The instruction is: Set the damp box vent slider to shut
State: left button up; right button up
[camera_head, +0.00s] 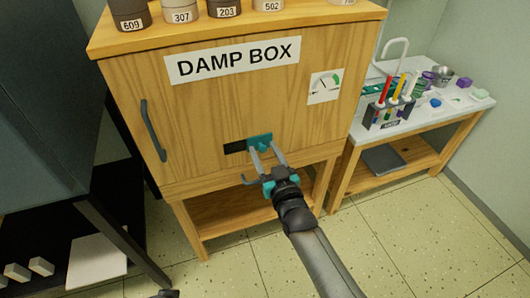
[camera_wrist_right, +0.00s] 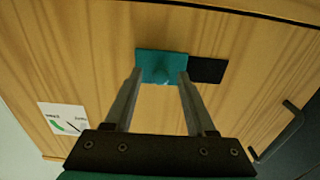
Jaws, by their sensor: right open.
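The damp box (camera_head: 200,105) is a wooden cabinet with a dark handle (camera_head: 152,130) at the left of its front. Its vent slider (camera_head: 259,141) is a teal plate with a small knob, low on the front. A black vent opening (camera_head: 235,147) shows just left of the plate. The wrist view shows the slider (camera_wrist_right: 162,64) with the opening (camera_wrist_right: 207,70) on its right. My right gripper (camera_head: 262,148) is open, its fingers on either side of the knob; contact cannot be told. It also shows in the wrist view (camera_wrist_right: 160,74). My left gripper is not in view.
A dial card (camera_head: 324,87) is on the box front, upper right. Several numbered jars (camera_head: 181,12) stand on top. A white side table (camera_head: 440,105) with a rack of coloured tools (camera_head: 390,112) stands right. A dark cabinet (camera_head: 45,110) is at left. The floor in front is open.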

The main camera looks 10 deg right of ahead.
grip_shut()
dwell(1.3)
